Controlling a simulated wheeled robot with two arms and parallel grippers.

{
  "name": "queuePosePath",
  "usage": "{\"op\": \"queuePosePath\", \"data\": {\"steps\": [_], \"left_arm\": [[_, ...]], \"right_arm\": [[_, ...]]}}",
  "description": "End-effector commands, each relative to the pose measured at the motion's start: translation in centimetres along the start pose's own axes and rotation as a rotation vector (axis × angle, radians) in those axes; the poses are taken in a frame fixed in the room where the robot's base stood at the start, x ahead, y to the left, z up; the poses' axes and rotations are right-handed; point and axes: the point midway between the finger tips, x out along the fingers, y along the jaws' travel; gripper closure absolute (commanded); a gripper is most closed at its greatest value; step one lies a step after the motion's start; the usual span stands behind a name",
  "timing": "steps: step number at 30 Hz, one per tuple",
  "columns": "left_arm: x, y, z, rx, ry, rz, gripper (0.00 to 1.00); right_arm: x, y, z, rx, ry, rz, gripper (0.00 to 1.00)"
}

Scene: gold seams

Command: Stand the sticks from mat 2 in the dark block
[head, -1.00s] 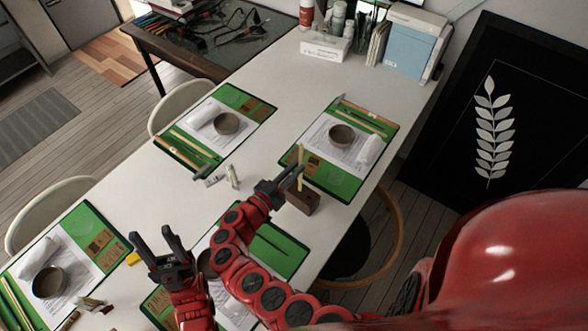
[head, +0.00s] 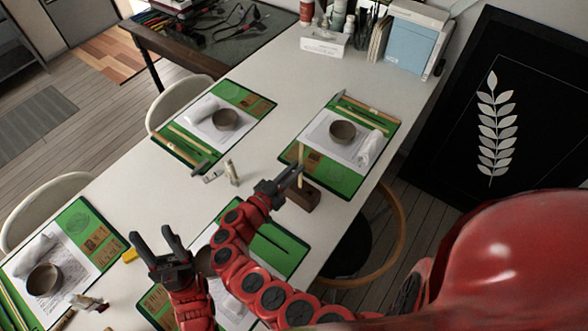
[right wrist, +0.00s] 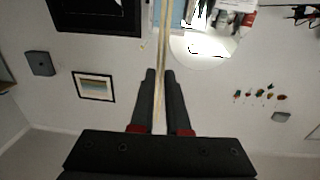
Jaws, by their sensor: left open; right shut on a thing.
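My right gripper (head: 287,180) is shut on a thin pale stick (head: 300,163) and holds it upright. In the right wrist view the stick (right wrist: 161,90) runs between the two closed dark fingers. The dark brown block (head: 303,198) sits just below the stick, at the near edge of the right mat (head: 340,180). Whether the stick's lower end is inside the block I cannot tell; the gripper hides part of it. My left gripper (head: 160,245) is open and empty, over the near side of the table. Sticks also lie on the upper-left mat (head: 180,155).
Each of the far mats holds a bowl, as at the right (head: 343,131) and left (head: 225,120). Small tubes (head: 231,172) stand left of my right gripper. A near mat (head: 275,250) is partly under my right arm.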

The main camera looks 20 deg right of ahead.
Motion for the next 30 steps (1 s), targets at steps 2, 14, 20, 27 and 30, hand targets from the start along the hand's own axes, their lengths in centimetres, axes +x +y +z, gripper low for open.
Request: {"op": "queuePosePath", "data": {"steps": [2, 14, 20, 27, 30], "left_arm": [[-0.3, 0.0, 0.1, 0.000, 0.000, 0.000, 0.50], [-1.3, 0.1, 0.2, 0.000, 0.000, 0.000, 0.50], [-1.8, 0.1, 0.3, 0.000, 0.000, 0.000, 0.50], [-2.3, 0.1, 0.4, 0.000, 0.000, 0.000, 0.50], [-2.6, 0.1, 0.4, 0.000, 0.000, 0.000, 0.50]], "right_arm": [[0.0, 0.0, 0.3, 0.000, 0.000, 0.000, 1.00], [0.0, 0.0, 1.3, 0.000, 0.000, 0.000, 1.00], [0.0, 0.0, 1.8, 0.000, 0.000, 0.000, 1.00], [0.0, 0.0, 2.4, 0.000, 0.000, 0.000, 1.00], [0.0, 0.0, 2.7, 0.000, 0.000, 0.000, 1.00]]}}
